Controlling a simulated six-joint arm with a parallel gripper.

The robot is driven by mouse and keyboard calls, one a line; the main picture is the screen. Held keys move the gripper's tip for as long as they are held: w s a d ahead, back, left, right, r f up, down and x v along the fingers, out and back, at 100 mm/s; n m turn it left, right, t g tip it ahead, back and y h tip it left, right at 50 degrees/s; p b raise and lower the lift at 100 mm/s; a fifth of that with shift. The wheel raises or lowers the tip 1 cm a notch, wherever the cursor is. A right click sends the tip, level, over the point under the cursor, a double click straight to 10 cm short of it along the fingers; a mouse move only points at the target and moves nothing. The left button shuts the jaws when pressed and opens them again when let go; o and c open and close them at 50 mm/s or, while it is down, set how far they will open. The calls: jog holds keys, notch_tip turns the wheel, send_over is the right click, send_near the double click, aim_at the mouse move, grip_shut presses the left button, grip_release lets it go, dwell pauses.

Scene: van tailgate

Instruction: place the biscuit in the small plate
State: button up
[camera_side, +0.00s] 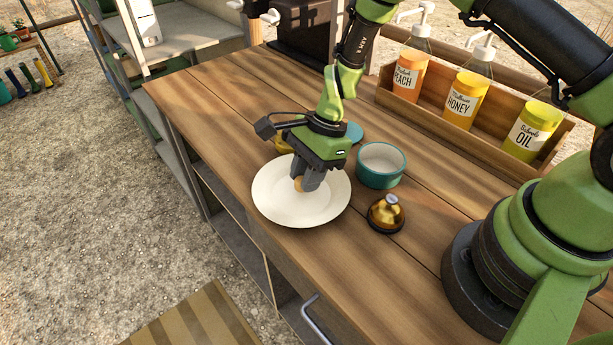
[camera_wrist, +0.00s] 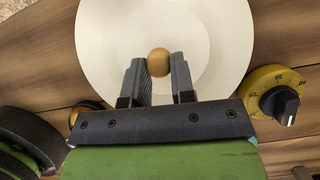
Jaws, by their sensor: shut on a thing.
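The small plate (camera_side: 276,208) is white and round and lies flat on the wooden counter; it also fills the upper middle of the wrist view (camera_wrist: 105,45). The biscuit (camera_wrist: 158,62) is a small, round, tan piece between my fingertips. In the side view the biscuit (camera_side: 298,184) shows just at the finger ends. My gripper (camera_side: 306,184) points down over the plate, shut on the biscuit. In the wrist view my gripper (camera_wrist: 158,70) has one finger on each side of it. I cannot tell whether the biscuit touches the plate.
A teal bowl (camera_side: 380,166) and a brass bell (camera_side: 386,214) stand right of the plate. A yellow timer (camera_wrist: 275,95) sits close to the plate, partly hidden in the side view. A wooden rack (camera_side: 440,129) holds pump bottles at the back. The counter's front edge is near.

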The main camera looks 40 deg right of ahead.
jog(key=shift+f, duration=0.55)
jog(key=shift+f, duration=0.3)
jog(key=o, duration=0.8)
jog(key=shift+f, duration=0.1)
jog(key=shift+c, duration=0.2)
jog(key=shift+o, duration=0.6)
jog(key=shift+r, duration=0.2)
jog(key=s+d+r+n+t+h, duration=0.1)
jog(key=s+d+r+n+t, duration=0.2)
jog(key=r, duration=1)
jog(key=s+d+r+n, duration=0.2)
jog(key=s+r+n, duration=0.15)
jog(key=r, duration=0.85)
jog(key=s+d+r+n+t+h, duration=0.1)
jog(key=s+r+n+t, duration=0.3)
jog(key=s+n, duration=0.4)
jog(key=s+d+r, duration=0.1)
jog(key=s, duration=0.3)
jog(key=shift+r, duration=0.35)
